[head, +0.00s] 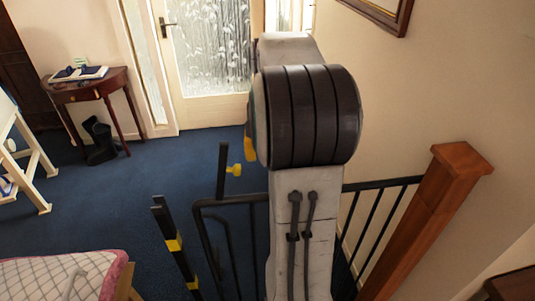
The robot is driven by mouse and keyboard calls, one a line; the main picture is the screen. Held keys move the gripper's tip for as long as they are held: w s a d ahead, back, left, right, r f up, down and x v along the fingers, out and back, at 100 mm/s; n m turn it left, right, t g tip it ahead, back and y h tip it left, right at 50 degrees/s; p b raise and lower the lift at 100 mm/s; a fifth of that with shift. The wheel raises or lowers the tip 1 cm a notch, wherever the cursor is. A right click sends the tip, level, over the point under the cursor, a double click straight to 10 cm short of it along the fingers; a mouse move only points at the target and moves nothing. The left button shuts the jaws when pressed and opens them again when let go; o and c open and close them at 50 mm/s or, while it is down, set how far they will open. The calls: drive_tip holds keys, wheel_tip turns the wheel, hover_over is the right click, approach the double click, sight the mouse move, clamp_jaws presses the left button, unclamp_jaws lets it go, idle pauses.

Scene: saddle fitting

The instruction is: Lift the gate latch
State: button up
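A black metal gate (229,202) stands in the middle of the view, its right part hidden behind my arm. A black post with yellow bands (174,243) stands apart to the left. My pale arm with its dark ribbed joint fills the centre. My gripper is not visible; I cannot tell how near it is to the latch.
A wooden newel post (428,220) and black railing (378,185) stand at right. A pink-edged quilted pad (70,278) is at lower left, a white wooden frame (28,150) at far left. A side table (88,90) stands by the glazed door (207,50). Blue carpet (110,205) is open at left.

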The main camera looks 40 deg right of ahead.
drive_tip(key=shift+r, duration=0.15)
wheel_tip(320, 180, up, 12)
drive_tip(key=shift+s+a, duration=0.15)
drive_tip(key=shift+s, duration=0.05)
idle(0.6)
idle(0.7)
